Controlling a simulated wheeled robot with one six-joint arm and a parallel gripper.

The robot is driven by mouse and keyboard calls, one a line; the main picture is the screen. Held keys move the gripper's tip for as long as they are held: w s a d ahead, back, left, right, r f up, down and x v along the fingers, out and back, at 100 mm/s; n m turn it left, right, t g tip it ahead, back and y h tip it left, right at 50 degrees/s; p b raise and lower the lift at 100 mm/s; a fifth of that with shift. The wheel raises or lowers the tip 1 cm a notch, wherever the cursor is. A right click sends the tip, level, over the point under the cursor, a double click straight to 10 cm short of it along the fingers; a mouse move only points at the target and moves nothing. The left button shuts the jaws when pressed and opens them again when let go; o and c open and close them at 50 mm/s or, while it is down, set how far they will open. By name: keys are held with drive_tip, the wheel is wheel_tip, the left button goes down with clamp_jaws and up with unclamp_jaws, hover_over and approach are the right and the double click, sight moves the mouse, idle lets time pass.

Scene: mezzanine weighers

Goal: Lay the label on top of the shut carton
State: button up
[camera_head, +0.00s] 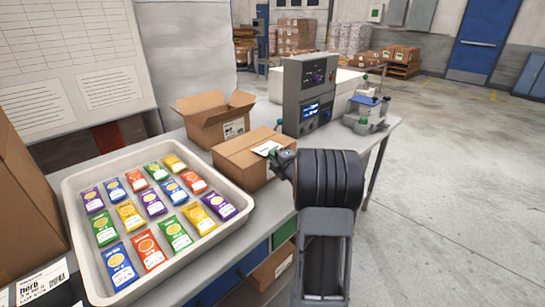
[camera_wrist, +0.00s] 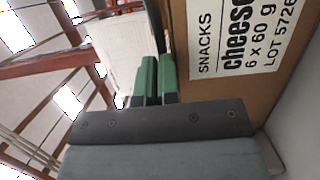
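The shut carton (camera_head: 238,158), plain brown cardboard, stands on the bench right of the tray. The white label (camera_head: 267,148) shows flat over the right part of its top, at my fingertips. My gripper (camera_head: 284,156) is at the carton's right end, partly hidden by my own dark wrist. In the wrist view my green fingers (camera_wrist: 156,78) are close together, one above the other in the room, just above the carton's top edge. They seem shut on the label's edge, though the label is not clear there. A printed cheese snacks carton face (camera_wrist: 185,95) fills the right side.
An open carton (camera_head: 210,130) with raised flaps stands behind. A pale tray (camera_head: 75,215) of several coloured packets is at left. A grey weigher with a display (camera_head: 308,92) and a small bench device (camera_head: 366,114) stand beyond my gripper.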

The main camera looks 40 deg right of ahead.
drive_tip(key=shift+o, duration=0.2)
drive_tip(key=shift+s+a+f, duration=0.1)
drive_tip(key=shift+f, duration=0.55)
drive_tip(key=shift+s+f, duration=0.15)
drive_tip(key=shift+s, duration=0.05)
drive_tip(key=shift+o, duration=0.4)
drive_tip(key=s+r+b, duration=0.1)
drive_tip(key=s, duration=1.2)
drive_tip(key=shift+a+r+b, duration=0.25)
drive_tip(key=shift+a+b, duration=0.05)
drive_tip(key=shift+a, duration=0.05)
drive_tip(key=shift+s, duration=0.1)
